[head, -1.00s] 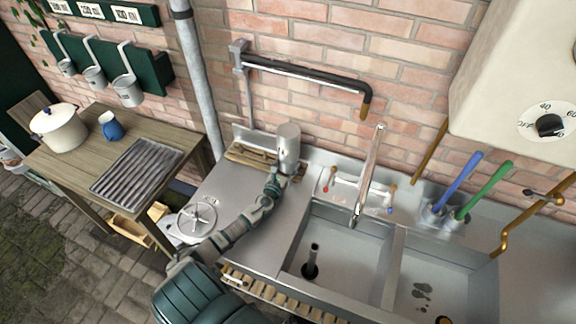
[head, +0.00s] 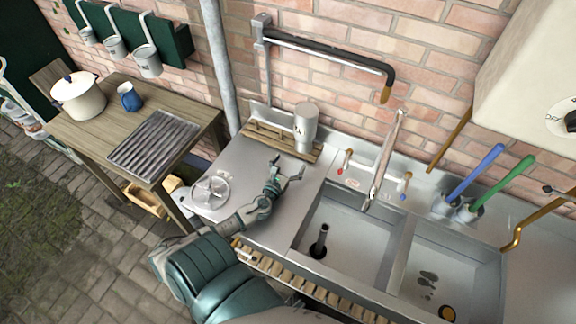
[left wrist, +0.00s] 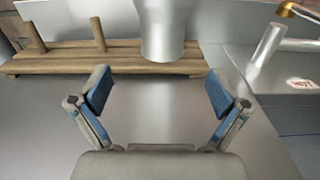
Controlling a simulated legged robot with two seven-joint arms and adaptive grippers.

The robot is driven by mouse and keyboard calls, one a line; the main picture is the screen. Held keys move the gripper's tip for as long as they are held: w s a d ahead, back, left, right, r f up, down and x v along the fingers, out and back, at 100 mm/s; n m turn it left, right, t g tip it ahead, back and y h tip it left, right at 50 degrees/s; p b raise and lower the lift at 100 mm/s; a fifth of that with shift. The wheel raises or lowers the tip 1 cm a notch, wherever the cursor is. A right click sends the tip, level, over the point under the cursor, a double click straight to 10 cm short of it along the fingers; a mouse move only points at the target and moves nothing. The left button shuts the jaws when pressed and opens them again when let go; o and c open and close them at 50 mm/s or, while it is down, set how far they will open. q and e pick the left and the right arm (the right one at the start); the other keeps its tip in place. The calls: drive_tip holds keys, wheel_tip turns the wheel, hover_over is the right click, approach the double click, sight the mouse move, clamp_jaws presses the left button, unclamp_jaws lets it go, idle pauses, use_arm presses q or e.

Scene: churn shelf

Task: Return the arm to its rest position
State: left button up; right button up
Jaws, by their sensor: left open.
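My left gripper (head: 288,170) is open and empty above the steel drainboard left of the sink. In the left wrist view its two blue-padded fingers (left wrist: 160,92) stand wide apart with nothing between them. A metal cylinder-shaped vessel (head: 305,127) stands upright on a wooden slatted rack (head: 262,138) against the wall, just beyond the gripper and apart from it. The vessel also shows in the left wrist view (left wrist: 163,30), its top cut off, on the rack (left wrist: 120,62). My right gripper is not in view.
The double sink (head: 345,232) with its tap (head: 385,160) lies right of the arm. Blue (head: 475,170) and green (head: 505,182) brushes stand behind it. At left, a wooden table (head: 100,128) holds a pot (head: 78,98), a blue mug (head: 129,97) and a ridged tray (head: 153,145). The drainboard is mostly clear.

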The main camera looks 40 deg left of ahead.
use_arm(q)
drive_tip(key=shift+v, duration=0.75)
drive_tip(key=shift+s, duration=0.15)
drive_tip(key=shift+d+r, duration=0.1)
